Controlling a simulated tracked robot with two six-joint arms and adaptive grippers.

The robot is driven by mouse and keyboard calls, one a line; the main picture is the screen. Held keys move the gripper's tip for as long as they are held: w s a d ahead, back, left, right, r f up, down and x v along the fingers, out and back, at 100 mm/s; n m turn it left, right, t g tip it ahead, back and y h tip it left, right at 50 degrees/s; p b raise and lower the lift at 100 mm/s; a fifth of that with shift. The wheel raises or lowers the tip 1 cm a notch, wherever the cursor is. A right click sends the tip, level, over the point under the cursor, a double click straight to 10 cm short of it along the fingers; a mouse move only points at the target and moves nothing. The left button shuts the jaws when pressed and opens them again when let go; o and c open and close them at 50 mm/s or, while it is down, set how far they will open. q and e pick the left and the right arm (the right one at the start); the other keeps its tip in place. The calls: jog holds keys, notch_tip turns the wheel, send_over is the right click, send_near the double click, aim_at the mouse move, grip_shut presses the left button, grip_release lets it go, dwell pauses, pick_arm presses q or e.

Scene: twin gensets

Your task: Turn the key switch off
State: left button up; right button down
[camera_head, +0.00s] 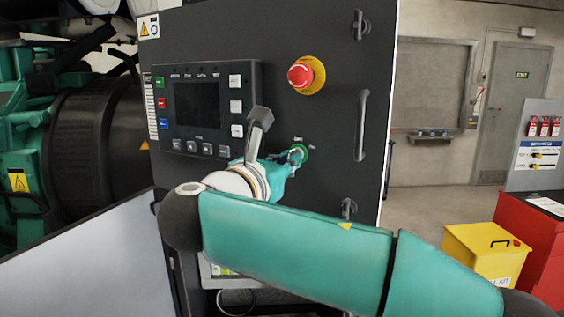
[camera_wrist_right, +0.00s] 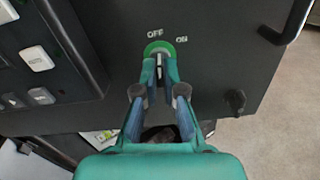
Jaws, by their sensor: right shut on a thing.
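The key switch, with a green ring (camera_head: 304,149), is on the dark control panel front, below the red emergency stop. My right gripper (camera_head: 296,157) reaches the switch from the left in the head view. Its two fingertips (camera_wrist_right: 160,70) are shut on the key's grip in the middle of the ring. The key is mostly hidden between the fingers, so I cannot tell exactly which mark it points to. My left gripper is not in view.
A red emergency stop (camera_head: 301,75) on a yellow base is above the switch. A vertical handle (camera_head: 361,125) is to its right. A display with buttons (camera_head: 197,105) is to the left. A yellow box (camera_head: 478,255) and red cabinet (camera_head: 528,240) stand at the right.

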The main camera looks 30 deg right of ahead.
jog(key=shift+r+n, duration=0.25)
jog(key=shift+n, duration=0.45)
jog(key=c, duration=1.3)
grip_release()
jog(key=shift+w+a+f, duration=0.1)
jog(key=shift+w+a, duration=0.05)
jog(key=v, duration=1.2)
jog(key=shift+f, duration=0.15)
